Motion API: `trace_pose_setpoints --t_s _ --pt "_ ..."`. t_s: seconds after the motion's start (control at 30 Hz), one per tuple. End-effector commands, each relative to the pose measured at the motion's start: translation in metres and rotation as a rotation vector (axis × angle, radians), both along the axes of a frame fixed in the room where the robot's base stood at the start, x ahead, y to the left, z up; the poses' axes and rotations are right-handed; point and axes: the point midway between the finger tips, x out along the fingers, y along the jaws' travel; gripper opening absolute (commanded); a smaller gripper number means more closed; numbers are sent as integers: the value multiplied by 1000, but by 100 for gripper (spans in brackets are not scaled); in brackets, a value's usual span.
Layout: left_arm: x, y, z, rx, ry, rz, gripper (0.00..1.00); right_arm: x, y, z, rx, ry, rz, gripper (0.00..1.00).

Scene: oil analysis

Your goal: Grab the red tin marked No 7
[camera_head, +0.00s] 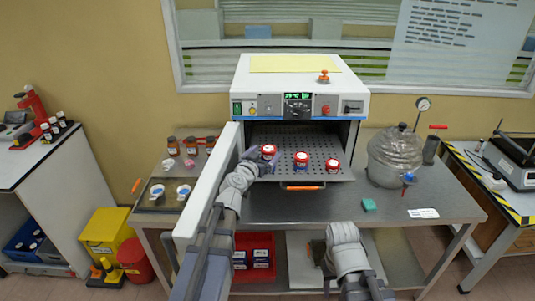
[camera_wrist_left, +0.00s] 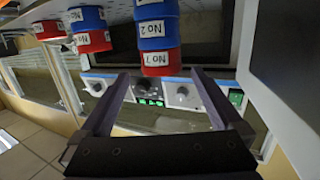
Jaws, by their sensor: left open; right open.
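The left stack's red tin (camera_head: 268,150) is right by my left gripper (camera_head: 256,158). In the left wrist view, which is upside down, this red tin (camera_wrist_left: 161,61) has a label that seems to read No 7. It is under a blue tin (camera_wrist_left: 156,13) in that picture, labelled No 2. The left gripper (camera_wrist_left: 160,80) is open, its fingers spread either side of the red tin and apart from it. My right gripper (camera_head: 326,268) is low before the bench, mostly hidden by its wrist.
The oven (camera_head: 298,82) has its white door (camera_head: 208,190) open at the left, close to my left arm.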

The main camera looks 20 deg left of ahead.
Motion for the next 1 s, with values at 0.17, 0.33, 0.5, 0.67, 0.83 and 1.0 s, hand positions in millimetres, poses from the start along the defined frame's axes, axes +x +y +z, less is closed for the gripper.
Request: trace_pose_setpoints --t_s 0.17,0.33,0.5,0.67,0.83,1.0 --pt "20 -2 -4 0 0 -1 100 0 0 -4 0 0 0 50" --pt "22 -2 -5 0 0 0 100 0 0 -5 0 0 0 50" --pt "39 -3 -12 0 0 -1 100 0 0 -12 0 0 0 50" --pt "63 -4 -17 0 0 -1 100 0 0 -17 0 0 0 50" --pt "71 -6 -18 0 0 0 100 0 0 -18 0 0 0 50" --pt "70 -6 -17 0 0 0 98 0 0 -17 0 0 0 50"
